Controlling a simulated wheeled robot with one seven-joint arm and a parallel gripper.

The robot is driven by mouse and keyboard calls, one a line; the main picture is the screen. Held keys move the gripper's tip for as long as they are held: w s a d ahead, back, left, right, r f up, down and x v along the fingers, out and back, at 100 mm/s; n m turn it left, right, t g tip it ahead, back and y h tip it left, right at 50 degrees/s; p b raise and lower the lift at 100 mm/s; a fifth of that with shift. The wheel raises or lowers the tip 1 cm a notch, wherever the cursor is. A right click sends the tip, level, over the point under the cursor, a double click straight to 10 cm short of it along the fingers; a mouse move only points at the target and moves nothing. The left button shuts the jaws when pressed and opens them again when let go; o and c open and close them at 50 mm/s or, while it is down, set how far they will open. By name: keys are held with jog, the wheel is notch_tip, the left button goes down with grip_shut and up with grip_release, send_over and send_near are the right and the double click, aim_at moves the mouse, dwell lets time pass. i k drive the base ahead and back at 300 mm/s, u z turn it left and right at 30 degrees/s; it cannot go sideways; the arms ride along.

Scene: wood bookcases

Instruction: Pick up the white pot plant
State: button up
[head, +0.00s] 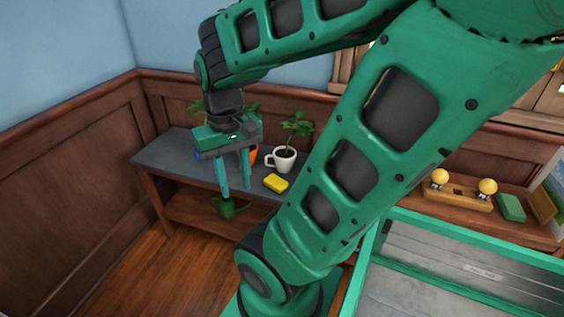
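The white pot plant (282,161) stands upright on the grey top of a low wooden shelf unit. Its pot is mug-shaped, with dark soil and a thin green-leaved plant. My gripper (235,189) points down to the left of the white pot and nearer the camera. Its two fingers are spread apart, with nothing seen held between them. The gripper and the white pot are apart in the picture; the exact depth between them is hard to tell.
An orange pot (253,155) with a plant is partly hidden behind my gripper. A yellow block (276,183) lies in front of the white pot. A green object (230,208) is on the lower shelf. Walls (75,155) close off the left and back.

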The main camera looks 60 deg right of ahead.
aim_at(284, 157)
jog(key=z, duration=0.05)
jog(key=k, duration=1.1)
jog(key=z, duration=0.45)
jog(key=i, duration=1)
jog(key=u, duration=0.05)
